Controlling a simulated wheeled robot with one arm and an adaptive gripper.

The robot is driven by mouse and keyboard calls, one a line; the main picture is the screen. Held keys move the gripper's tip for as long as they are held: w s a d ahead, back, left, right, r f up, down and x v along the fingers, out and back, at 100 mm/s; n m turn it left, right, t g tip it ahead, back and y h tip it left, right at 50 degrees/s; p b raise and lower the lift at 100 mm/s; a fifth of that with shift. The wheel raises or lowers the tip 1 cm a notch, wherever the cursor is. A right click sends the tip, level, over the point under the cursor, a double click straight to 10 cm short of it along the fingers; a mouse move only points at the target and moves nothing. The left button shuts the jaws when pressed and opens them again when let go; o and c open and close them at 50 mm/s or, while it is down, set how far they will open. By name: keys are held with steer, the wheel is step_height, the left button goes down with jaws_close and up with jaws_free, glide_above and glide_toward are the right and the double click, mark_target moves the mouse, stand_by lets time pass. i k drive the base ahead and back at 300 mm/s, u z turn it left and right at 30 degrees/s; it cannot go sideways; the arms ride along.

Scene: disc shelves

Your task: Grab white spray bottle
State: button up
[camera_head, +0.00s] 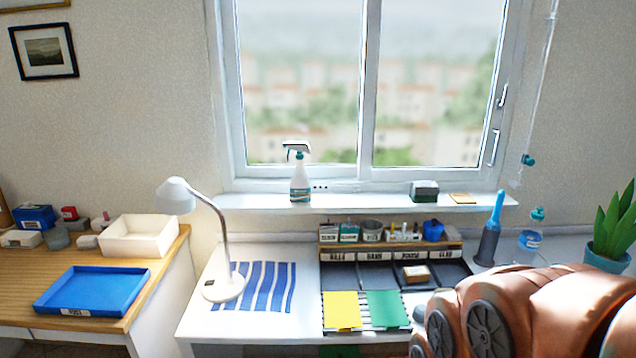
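A white spray bottle (300,181) with a teal neck and a label low on its body stands upright on the window sill, left of the middle. My arm shows as orange-brown links at the lower right. My gripper is not in view, and the bottle stands free with nothing touching it.
A white lamp (177,196) stands on the white desk left of and below the bottle. A dark organizer (340,275) sits below the sill (360,202). A dark box (424,190) is farther right on the sill. A plant (613,225) stands at the right.

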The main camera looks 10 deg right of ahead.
mark_target(300, 186)
steer(key=z, duration=1.2)
steer(key=i, duration=1.15)
steer(key=u, duration=1.7)
